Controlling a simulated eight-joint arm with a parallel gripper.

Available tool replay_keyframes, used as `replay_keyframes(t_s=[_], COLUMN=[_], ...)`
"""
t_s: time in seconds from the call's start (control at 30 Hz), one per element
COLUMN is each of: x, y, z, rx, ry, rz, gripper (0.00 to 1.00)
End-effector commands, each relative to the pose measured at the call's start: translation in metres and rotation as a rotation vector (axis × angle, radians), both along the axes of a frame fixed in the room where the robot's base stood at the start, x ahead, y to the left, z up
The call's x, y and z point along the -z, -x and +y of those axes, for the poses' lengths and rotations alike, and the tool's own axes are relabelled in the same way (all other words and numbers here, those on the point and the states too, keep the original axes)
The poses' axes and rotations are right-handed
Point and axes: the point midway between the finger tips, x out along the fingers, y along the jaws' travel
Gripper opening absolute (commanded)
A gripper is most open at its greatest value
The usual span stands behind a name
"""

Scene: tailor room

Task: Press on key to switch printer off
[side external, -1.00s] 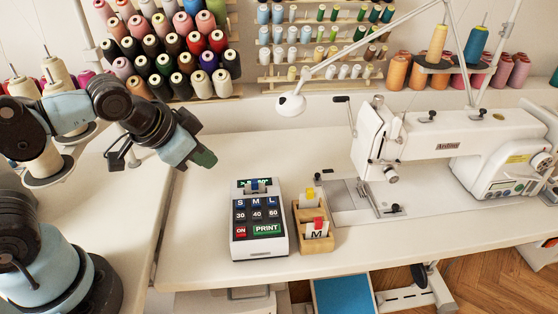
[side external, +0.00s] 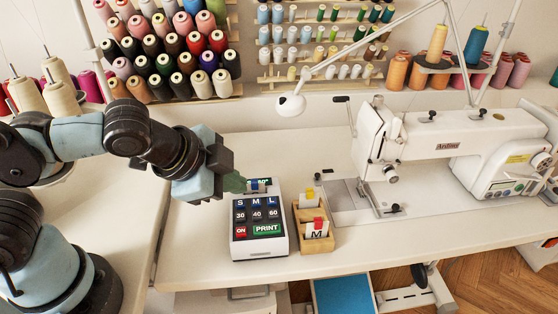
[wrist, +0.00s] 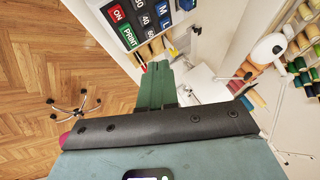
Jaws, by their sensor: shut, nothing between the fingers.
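The label printer (side external: 277,243) is a white box with dark keys, standing upright on the white table. Its red ON key (side external: 241,231) is at the lower left of its face, beside the green PRINT key (side external: 267,228). In the wrist view the ON key (wrist: 117,14) shows at the top, left of centre. My gripper (side external: 240,184) is shut and empty, its green fingertips at the printer's upper left, by the small display. The fingers partly cover that corner; I cannot tell whether they touch. In the wrist view the closed fingertips (wrist: 158,68) point toward the printer, below its keys.
A wooden holder (side external: 318,242) with label cards stands close to the printer's right side. A white sewing machine (side external: 420,140) stands further right. Thread racks line the wall behind. The table in front of the printer is clear.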

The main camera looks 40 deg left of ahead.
Motion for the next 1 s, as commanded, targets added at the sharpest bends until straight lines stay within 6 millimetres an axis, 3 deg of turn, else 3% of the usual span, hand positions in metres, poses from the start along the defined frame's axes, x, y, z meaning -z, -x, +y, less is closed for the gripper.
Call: replay_keyframes(t_s=[1.0], x=[0.079], y=[-0.001], z=[0.000], rx=[-0.002], ry=[0.001], rz=[0.000], gripper=[0.00])
